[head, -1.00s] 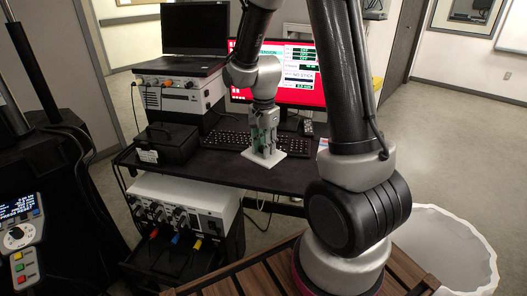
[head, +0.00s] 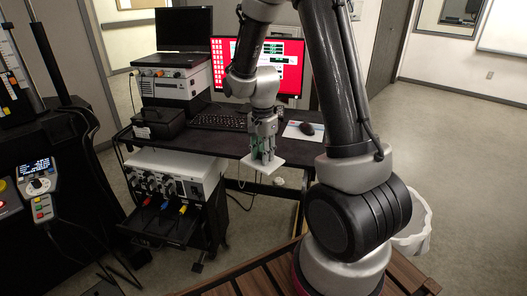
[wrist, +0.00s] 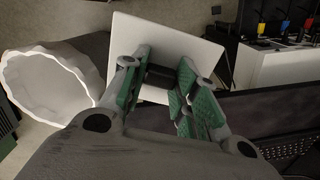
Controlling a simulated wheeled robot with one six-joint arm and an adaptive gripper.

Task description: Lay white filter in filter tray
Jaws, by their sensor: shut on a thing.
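The white filter (head: 263,164) is a flat square plate hanging below my gripper (head: 264,150) in the head view, seen against the desk's front edge. In the wrist view the filter (wrist: 165,35) lies beyond the green-padded fingers of my gripper (wrist: 160,76). A dark block on the filter sits between the fingertips, and my gripper is shut on it. I cannot make out a filter tray in either view.
The black desk (head: 215,142) carries a keyboard (head: 218,122), a monitor (head: 290,50), a mouse (head: 306,128) and a black box (head: 160,120). A white bin (head: 414,225) stands at right. A control panel (head: 38,185) is at left. Open floor lies right and behind.

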